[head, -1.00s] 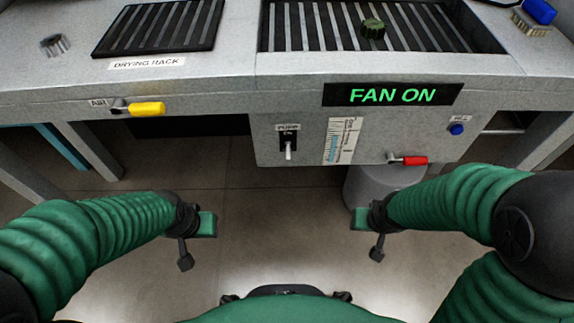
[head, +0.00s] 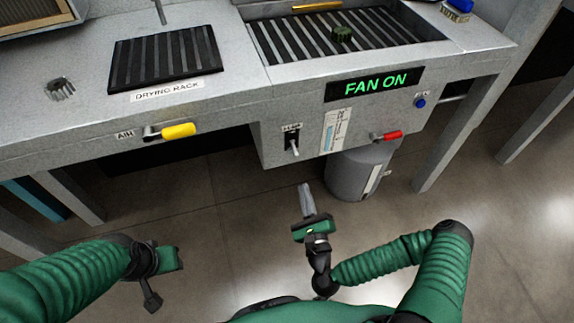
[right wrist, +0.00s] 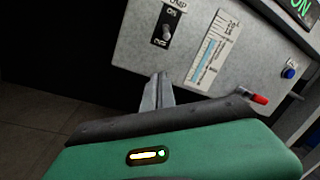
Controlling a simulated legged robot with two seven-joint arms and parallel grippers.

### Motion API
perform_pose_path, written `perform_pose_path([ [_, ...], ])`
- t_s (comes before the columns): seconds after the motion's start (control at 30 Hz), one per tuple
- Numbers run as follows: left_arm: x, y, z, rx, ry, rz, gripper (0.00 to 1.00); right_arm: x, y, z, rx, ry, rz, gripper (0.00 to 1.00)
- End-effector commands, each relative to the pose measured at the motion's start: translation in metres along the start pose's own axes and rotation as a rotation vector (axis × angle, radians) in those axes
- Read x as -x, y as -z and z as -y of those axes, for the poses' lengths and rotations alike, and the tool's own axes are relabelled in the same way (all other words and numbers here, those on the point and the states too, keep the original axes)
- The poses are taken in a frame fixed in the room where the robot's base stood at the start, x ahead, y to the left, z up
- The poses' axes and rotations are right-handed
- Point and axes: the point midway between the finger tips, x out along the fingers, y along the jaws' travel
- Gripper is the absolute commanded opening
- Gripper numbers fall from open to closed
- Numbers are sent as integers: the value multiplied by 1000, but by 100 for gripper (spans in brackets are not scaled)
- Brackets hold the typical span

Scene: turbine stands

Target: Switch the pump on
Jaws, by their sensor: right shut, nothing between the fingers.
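The pump switch (head: 293,145) is a pale lever on a black plate on the front panel, left of the scale label. Its lever points down in the head view. In the right wrist view the switch (right wrist: 167,32) shows ON at the top of its plate and lettering at the bottom end. My right gripper (head: 306,188) is shut and empty, fingers pointing up toward the panel, below the switch and apart from it. Its fingertips (right wrist: 160,76) show below the switch in the right wrist view. My left gripper (head: 175,258) is low at left, its fingers not clear.
A yellow-handled air valve (head: 178,131) sticks out at left, and a red-handled valve (head: 388,136) and blue button (head: 420,102) at right. A grey cylinder (head: 350,175) stands under the bench. The green FAN ON display (head: 375,84) is lit.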

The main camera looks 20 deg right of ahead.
Motion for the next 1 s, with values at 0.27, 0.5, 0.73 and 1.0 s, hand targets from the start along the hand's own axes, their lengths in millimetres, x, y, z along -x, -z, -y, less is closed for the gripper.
perform_pose_path([
  [0.27, 1, 0, 0, -1, 0, 0, 36, 0, 2, 14, -62, 70, -18, 0],
  [0.5, -2, 0, 0, -1, 0, 0, 36, -6, 2, 12, -55, 67, -16, 0],
  [0.73, -16, -4, 0, -1, 0, 0, 36, -48, 5, 13, -54, 68, -15, 0],
  [1.0, -33, -8, 0, -1, 0, 0, 36, -99, -1, 16, -58, 63, -14, 0],
])
